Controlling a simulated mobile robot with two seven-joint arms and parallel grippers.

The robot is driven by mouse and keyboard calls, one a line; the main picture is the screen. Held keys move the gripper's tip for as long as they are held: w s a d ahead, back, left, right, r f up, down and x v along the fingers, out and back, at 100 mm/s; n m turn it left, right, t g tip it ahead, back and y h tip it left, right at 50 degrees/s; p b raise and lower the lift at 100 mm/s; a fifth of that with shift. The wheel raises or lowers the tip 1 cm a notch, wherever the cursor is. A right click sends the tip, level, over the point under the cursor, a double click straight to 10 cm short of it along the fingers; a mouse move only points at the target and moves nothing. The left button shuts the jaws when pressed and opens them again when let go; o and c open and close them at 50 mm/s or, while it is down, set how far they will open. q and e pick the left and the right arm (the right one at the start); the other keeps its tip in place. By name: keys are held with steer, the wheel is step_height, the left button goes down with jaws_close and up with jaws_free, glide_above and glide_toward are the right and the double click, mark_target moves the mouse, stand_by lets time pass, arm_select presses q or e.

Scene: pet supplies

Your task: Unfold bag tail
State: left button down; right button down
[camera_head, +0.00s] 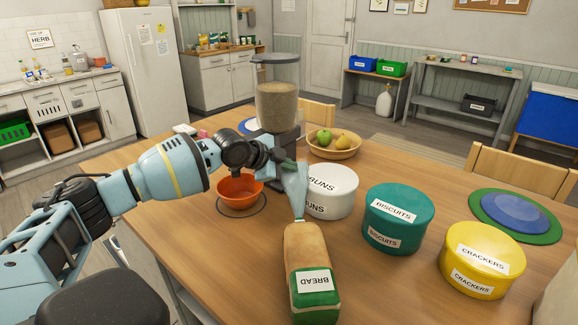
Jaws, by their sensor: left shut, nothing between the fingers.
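The bread bag (305,250) lies on the wooden table, with a green lower end and a BREAD label. Its clear bluish tail (294,190) stretches away from the narrow neck towards the dispenser and widens at its far end. My left gripper (285,172) is at the far end of the tail, its fingers shut. The tail and dark parts overlap there, so I cannot tell whether they touch. My right gripper is not in view.
An orange bowl (239,190) sits below my left arm, beside the grain dispenser (277,105). White BUNS (333,190), teal BISCUITS (392,215) and yellow CRACKERS (480,258) tins stand right of the bag. A fruit bowl (333,150) is behind. The table's front left is clear.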

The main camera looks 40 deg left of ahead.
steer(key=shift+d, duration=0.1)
